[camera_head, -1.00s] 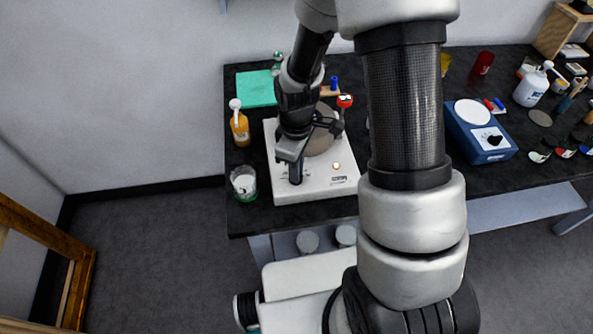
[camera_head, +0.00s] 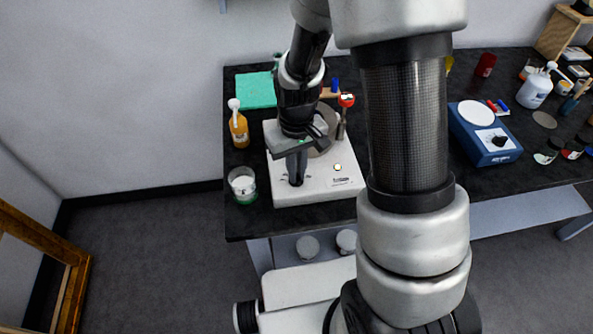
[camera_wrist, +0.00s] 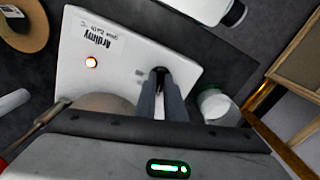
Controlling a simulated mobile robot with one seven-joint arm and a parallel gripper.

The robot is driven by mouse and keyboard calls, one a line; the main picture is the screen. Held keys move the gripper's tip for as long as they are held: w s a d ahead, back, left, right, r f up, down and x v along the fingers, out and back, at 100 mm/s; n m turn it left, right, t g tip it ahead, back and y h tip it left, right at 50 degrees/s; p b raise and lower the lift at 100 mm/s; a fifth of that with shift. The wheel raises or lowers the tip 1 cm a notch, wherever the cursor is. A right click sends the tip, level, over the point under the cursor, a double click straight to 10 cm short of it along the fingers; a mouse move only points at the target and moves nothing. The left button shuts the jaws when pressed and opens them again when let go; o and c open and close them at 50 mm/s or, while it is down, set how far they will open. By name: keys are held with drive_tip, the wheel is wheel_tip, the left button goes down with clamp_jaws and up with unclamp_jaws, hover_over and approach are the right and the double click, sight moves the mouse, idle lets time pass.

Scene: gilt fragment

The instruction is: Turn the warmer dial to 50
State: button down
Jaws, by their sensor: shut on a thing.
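The warmer (camera_head: 331,181) is a white box with a round grey plate on top and a lit orange lamp; it stands on the black table. In the wrist view its white top (camera_wrist: 115,62) shows the lamp and a printed label. My gripper (camera_head: 297,180) points down at the left front part of the warmer's top, and in the wrist view its fingers (camera_wrist: 161,78) are close together over a small dark dial (camera_wrist: 161,71). The gripper is shut on the dial, which the fingers mostly hide. I cannot read the dial's setting.
Left of the warmer stand an orange pump bottle (camera_head: 238,128) and a glass jar (camera_head: 243,184). A teal mat (camera_head: 256,90) lies behind. A red-topped tool (camera_head: 346,101) stands by the plate. A blue device (camera_head: 484,137) stands farther right.

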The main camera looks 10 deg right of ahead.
idle(0.3)
drive_tip(key=c, duration=1.8)
unclamp_jaws()
drive_tip(key=shift+c, duration=0.2)
drive_tip(key=shift+r, duration=0.1)
wheel_tip(320, 180, up, 17)
drive_tip(key=p, duration=0.1)
drive_tip(key=shift+r, duration=0.15)
